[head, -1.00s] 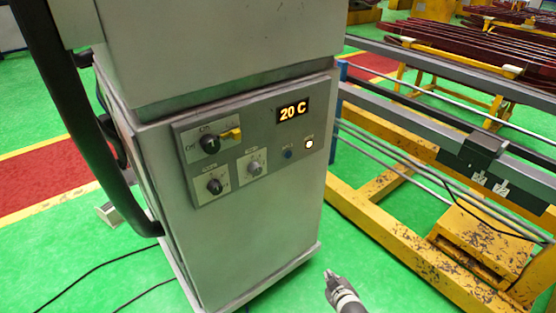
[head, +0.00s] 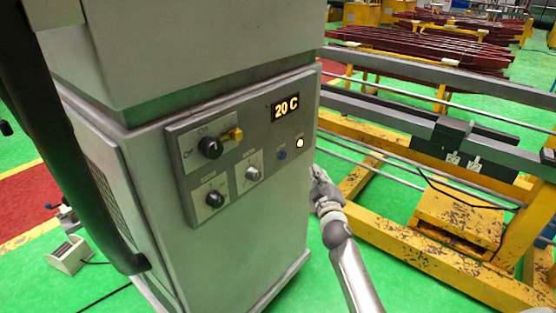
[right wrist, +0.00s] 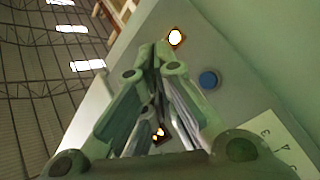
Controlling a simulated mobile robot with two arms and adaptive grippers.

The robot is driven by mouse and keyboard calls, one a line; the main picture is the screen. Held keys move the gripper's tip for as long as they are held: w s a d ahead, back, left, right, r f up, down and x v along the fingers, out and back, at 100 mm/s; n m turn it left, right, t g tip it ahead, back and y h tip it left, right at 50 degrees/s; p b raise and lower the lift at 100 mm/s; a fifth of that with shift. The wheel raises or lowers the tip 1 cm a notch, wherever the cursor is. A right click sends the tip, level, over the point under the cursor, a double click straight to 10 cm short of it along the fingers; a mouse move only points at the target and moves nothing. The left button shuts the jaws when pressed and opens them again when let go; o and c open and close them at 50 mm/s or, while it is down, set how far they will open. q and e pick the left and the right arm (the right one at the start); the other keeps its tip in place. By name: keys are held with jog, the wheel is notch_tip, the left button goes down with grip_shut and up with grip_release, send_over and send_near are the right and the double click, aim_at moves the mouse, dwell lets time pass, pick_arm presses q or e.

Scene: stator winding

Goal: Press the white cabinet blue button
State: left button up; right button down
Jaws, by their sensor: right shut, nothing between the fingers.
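The white cabinet (head: 225,245) stands in the middle of the head view, with a grey control panel on its front. The small blue button (head: 282,154) is on the panel below the 20 C display, left of a lit round button (head: 300,143). The blue button also shows in the right wrist view (right wrist: 208,80), right of the fingertips. My right gripper (head: 317,172) is shut and empty, by the cabinet's right front edge, lower right of both buttons. In the right wrist view its fingertips (right wrist: 160,48) are just below the lit button. Contact cannot be told. My left gripper is not in view.
Several knobs, among them a black one (head: 210,147), sit left of the blue button. A thick black hose (head: 70,140) hangs along the cabinet's left. A yellow frame (head: 400,245) with grey rails stands close on the right. Green floor lies between.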

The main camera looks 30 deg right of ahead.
aim_at(283, 155)
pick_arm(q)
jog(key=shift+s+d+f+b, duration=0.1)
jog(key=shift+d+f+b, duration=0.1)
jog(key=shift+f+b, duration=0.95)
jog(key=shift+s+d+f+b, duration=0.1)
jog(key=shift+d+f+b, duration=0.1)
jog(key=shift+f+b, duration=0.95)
pick_arm(e)
jog(key=w+a, duration=0.3)
jog(key=w, duration=0.5)
jog(key=shift+a, duration=0.15)
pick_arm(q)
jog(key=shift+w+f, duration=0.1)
pick_arm(e)
jog(key=shift+w, duration=0.15)
pick_arm(q)
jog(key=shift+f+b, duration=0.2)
jog(key=shift+b, duration=0.1)
pick_arm(e)
jog(key=shift+w+a, duration=0.15)
jog(key=shift+w, duration=0.15)
